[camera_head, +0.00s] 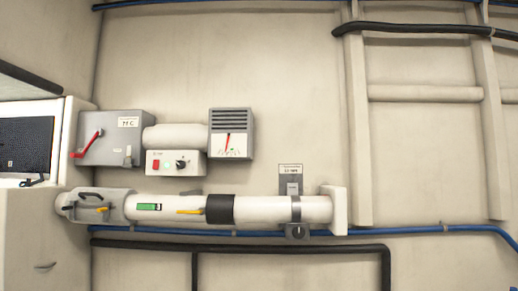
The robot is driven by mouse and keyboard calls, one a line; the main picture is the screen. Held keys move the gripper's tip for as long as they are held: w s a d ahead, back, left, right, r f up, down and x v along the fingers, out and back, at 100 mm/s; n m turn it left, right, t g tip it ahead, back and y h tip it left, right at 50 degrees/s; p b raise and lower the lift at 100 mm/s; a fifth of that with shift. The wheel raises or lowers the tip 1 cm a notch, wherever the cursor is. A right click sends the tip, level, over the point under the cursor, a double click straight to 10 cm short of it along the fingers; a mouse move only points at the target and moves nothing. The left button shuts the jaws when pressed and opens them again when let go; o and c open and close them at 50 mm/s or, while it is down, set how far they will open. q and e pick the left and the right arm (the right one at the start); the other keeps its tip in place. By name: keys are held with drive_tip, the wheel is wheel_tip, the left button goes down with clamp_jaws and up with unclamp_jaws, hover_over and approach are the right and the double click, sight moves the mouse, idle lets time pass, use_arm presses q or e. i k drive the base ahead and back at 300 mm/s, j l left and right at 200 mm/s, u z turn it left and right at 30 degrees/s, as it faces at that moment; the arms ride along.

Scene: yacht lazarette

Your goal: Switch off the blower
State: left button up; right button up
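A small white control box (175,163) is on the wall left of centre. It has a red rocker switch (156,164), a small green spot and a black knob (181,163). Its label is too small to read. A white cylinder (178,137), possibly the blower housing, sits directly above it. A grey box (112,138) to the left carries a red lever (87,144) slanting down to the left. A grey gauge unit (231,134) with a louvred top and a red needle is on the right. Neither of my grippers is in view.
A long white horizontal pipe (270,209) with a black band and yellow lever runs below. A white cabinet with a dark panel (26,143) stands at the left. Blue hoses and black pipes cross the wall. A ladder-like frame (425,94) is at the right.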

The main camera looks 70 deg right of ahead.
sight(156, 163)
drive_tip(key=z, duration=1.8)
drive_tip(key=i+l, duration=0.1)
drive_tip(key=i, duration=0.25)
